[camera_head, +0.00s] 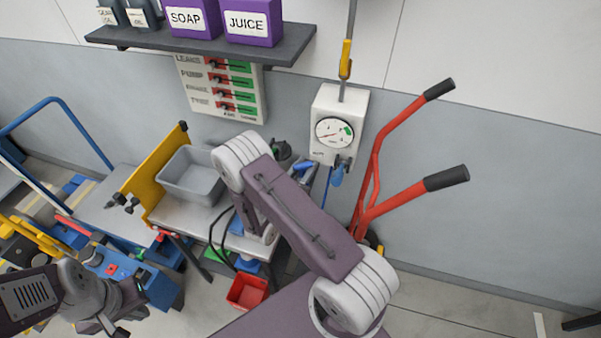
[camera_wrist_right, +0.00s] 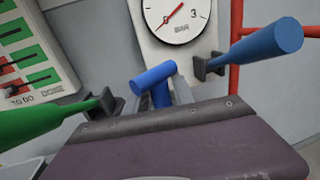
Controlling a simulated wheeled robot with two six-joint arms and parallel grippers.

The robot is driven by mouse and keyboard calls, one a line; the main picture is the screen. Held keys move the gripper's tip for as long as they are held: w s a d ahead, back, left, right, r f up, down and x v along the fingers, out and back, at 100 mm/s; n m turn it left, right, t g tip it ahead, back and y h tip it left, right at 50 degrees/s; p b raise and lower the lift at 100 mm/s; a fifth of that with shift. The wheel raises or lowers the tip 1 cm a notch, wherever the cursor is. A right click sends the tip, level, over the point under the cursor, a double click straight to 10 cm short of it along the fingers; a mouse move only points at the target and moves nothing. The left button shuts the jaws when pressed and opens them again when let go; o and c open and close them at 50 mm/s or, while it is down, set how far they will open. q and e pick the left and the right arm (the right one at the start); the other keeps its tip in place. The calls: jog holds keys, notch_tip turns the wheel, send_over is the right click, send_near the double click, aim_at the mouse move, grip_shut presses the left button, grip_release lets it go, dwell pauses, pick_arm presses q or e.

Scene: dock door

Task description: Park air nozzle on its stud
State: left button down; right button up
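The air nozzle, a small blue T-shaped piece, sits between my right gripper's fingers in the right wrist view (camera_wrist_right: 155,78); my right gripper (camera_wrist_right: 158,98) appears shut on it. In the head view the nozzle (camera_head: 303,167) is by the gauge box, with my right gripper (camera_head: 306,178) partly hidden behind my arm. A blue tapered peg (camera_wrist_right: 262,48) on a black mount is right of the nozzle, apart from it, below the gauge. It shows in the head view too (camera_head: 337,178). A green tapered peg (camera_wrist_right: 35,120) is at the left. My left gripper (camera_head: 128,308) looks open and empty.
The white gauge box (camera_head: 325,107) hangs on the wall. Right of it stands a red hand truck (camera_head: 377,165). A lever board (camera_head: 246,103), a shelf (camera_head: 280,47), a grey bin (camera_head: 190,176) and a red bin (camera_head: 248,291) are nearby. The wall at far right is clear.

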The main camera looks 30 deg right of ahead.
jog(key=v, duration=1)
jog(key=shift+s+a+f, duration=0.1)
jog(key=shift+a, duration=0.05)
dwell(0.7)
